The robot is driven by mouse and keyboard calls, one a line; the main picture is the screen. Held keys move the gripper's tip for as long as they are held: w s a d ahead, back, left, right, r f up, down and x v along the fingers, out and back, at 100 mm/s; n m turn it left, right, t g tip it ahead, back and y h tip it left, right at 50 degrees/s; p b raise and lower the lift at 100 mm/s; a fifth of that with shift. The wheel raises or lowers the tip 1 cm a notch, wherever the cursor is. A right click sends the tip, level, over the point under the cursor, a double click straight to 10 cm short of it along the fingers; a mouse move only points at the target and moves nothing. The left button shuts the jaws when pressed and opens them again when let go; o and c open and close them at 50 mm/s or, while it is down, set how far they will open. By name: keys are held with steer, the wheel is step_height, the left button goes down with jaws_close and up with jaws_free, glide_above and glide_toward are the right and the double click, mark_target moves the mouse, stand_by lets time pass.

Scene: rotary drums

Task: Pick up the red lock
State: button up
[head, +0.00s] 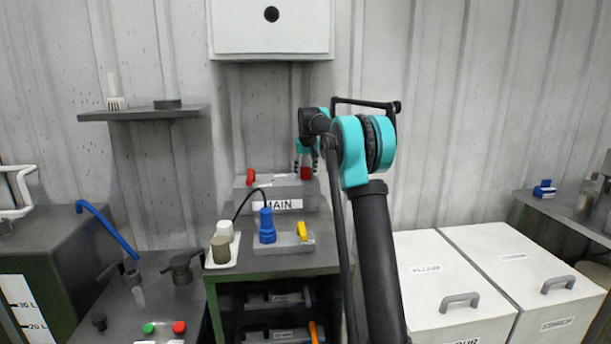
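A small red lock (306,173) is at the right end of the grey box marked MAIN (290,190), on the green-framed cabinet. My gripper (306,166) points down over it from behind the teal arm joint. One dark finger is on each side of the lock's upper part. At this size I cannot tell whether the fingers touch the lock or stand slightly apart from it. I also cannot tell whether the lock rests on the box or is just above it.
A red handle (250,177) is at the box's left end. In front are a blue plug (267,226) with a black cable, a yellow lever (302,231) and a white tray (233,254) with cups. White bins (430,258) stand to the right. A shelf (145,113) is on the left wall.

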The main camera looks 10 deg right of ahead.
steer(key=c, duration=0.8)
steer(key=shift+r, duration=0.15)
